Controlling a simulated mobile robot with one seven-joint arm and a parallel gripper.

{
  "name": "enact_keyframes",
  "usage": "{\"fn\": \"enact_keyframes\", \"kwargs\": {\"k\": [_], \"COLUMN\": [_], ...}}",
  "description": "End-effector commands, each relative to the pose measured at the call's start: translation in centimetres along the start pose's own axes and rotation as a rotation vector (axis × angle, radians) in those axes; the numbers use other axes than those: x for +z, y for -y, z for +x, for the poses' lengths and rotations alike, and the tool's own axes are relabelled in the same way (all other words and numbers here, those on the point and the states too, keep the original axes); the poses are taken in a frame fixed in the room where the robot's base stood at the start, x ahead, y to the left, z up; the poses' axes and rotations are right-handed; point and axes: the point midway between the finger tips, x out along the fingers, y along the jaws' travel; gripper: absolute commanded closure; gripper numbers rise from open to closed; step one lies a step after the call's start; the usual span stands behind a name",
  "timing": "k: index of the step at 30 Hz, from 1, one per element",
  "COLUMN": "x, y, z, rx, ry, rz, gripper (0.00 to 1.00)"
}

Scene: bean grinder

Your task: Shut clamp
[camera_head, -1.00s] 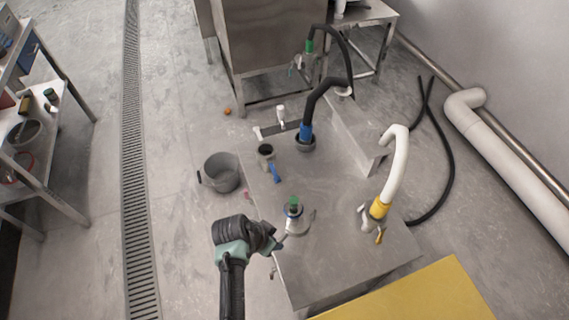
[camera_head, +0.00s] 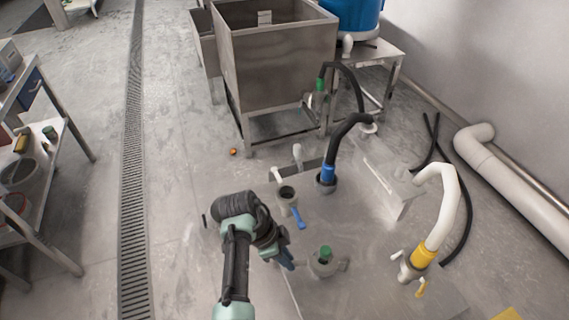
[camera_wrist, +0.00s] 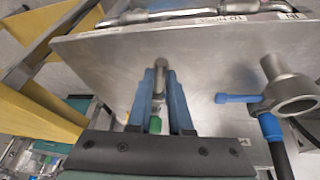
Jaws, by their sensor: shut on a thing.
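A grey fitting with a green plug (camera_head: 325,258) stands on the metal table, with a short grey lever (camera_head: 343,264) out at its right side. My gripper (camera_head: 287,262) is just left of this fitting, low over the table. In the wrist view its two blue fingers (camera_wrist: 161,85) are close together around a grey metal rod-like piece (camera_wrist: 160,66), which looks like a clamp lever. A green part (camera_wrist: 155,125) shows between the fingers lower down. The fingers hide most of the held piece, so its angle and the clamp's closure cannot be told.
A fitting with a blue handle (camera_head: 287,194) stands behind. A black hose with a blue collar (camera_head: 328,174) and a white hose with a yellow collar (camera_head: 424,257) rise from the table. A steel tank (camera_head: 270,60) stands at the back.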

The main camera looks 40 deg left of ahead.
Motion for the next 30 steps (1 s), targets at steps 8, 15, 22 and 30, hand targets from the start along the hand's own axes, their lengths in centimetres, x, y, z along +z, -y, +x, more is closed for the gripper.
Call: {"fn": "enact_keyframes", "kwargs": {"k": [8,15,22,30], "x": [-0.12,-0.15,-0.17,-0.16], "y": [0.2,0.26,0.26,0.2], "z": [0.16,0.12,0.1,0.09], "rx": [0.009,0.007,0.007,0.009], "ry": [0.004,0.005,0.004,0.003], "rz": [0.024,0.025,0.025,0.024], "gripper": [1.0,1.0,0.55,0.52]}}
